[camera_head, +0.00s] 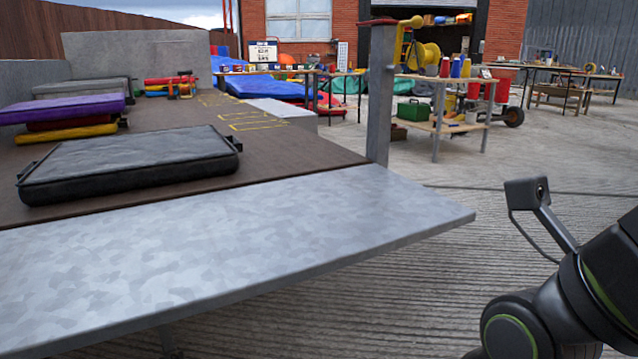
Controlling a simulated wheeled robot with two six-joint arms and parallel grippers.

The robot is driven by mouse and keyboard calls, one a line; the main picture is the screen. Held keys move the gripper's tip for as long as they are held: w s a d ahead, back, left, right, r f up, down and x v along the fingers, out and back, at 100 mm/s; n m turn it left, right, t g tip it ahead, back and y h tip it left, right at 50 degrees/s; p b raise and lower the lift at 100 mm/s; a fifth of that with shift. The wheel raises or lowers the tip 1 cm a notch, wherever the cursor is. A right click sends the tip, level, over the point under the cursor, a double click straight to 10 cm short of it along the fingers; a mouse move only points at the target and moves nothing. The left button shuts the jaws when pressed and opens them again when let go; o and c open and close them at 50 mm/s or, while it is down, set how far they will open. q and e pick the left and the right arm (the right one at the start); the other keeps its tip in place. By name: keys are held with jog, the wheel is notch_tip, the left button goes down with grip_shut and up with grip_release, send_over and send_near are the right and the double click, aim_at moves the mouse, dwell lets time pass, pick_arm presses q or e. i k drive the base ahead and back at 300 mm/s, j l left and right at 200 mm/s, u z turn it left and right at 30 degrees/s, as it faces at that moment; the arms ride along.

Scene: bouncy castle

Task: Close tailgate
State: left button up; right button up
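The tailgate (250,240) is a flat grey galvanised metal panel. It lies folded down, about level with the brown truck bed (300,155), and sticks out over the ground toward me. Its right end is in view; its left part runs out of the picture. A grey corner post (381,95) with a red top stands upright at the bed's right rear corner, beside the tailgate's hinge edge. My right arm enters at the lower right, off the tailgate's right end; its fingertips are not visible. My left gripper is not in view.
A black-edged grey case (130,165) lies on the bed near the tailgate's hinge edge. Stacked purple, red and yellow mats (65,110) lie behind it. A wooden workbench (440,125) stands beyond the post. The ribbed concrete ground (420,290) to the right is mostly clear.

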aim_at(66, 285)
jog(key=k+l, duration=0.75)
jog(key=k, duration=0.05)
